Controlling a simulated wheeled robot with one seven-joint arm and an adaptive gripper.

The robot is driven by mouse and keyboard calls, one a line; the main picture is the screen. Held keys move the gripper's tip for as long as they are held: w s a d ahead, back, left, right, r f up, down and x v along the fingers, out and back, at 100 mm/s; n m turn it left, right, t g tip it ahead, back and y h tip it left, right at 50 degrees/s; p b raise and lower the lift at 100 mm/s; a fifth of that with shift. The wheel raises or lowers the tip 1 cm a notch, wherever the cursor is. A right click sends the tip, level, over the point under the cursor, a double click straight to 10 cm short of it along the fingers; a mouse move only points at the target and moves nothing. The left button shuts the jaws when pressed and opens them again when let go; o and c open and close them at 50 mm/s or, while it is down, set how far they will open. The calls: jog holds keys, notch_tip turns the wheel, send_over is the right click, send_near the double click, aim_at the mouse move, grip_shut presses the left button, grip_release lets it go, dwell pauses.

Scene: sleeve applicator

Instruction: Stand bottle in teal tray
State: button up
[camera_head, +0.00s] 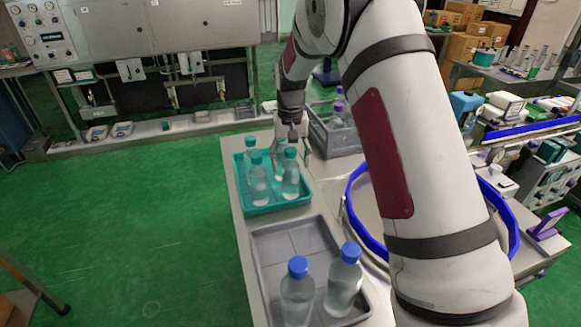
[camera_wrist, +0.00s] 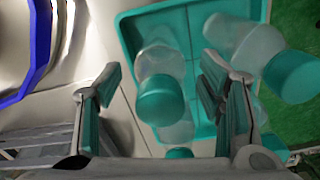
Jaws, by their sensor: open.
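The teal tray (camera_head: 275,208) stands on the left part of the worktable in the head view and holds several clear bottles with teal caps. My gripper (camera_head: 291,148) is over the tray's far right part, pointing down. In the wrist view its two fingers are apart, one on each side of a teal-capped bottle (camera_wrist: 160,65). That bottle looks upright within the tray; contact with its base is hidden. Another teal-capped bottle (camera_wrist: 238,42) is beyond the right finger, and one more cap (camera_wrist: 180,153) shows low in the wrist view, partly hidden.
A grey tray (camera_head: 285,238) with two blue-capped bottles (camera_head: 343,280) is at the front. A grey crate (camera_head: 340,142) with purple-capped bottles stands just right of my gripper. A blue-rimmed ring (camera_head: 352,178) lies right of the teal tray, partly behind my arm.

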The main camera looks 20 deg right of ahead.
notch_tip(320, 180, up, 8)
jog(key=shift+r+b, duration=0.1)
jog(key=shift+b, duration=0.35)
jog(key=shift+r, duration=0.7)
jog(key=shift+s+r, duration=0.15)
jog(key=shift+r, duration=0.1)
jog(key=s+r+n+t, duration=0.1)
jog(key=s+r, duration=0.5)
jog(key=s, duration=0.3)
jog(key=s+r+t, duration=0.2)
jog(key=s+r, duration=0.4)
jog(key=s, duration=0.4)
jog(key=s+f+t, duration=0.1)
jog(key=s+f, duration=0.1)
jog(key=s, duration=0.6)
jog(key=s+f+n, duration=0.1)
jog(key=s+f, duration=0.1)
jog(key=s, duration=0.7)
jog(key=shift+s+a+n+t, duration=0.15)
jog(key=shift+a+n+t, duration=0.15)
jog(key=shift+t, duration=0.1)
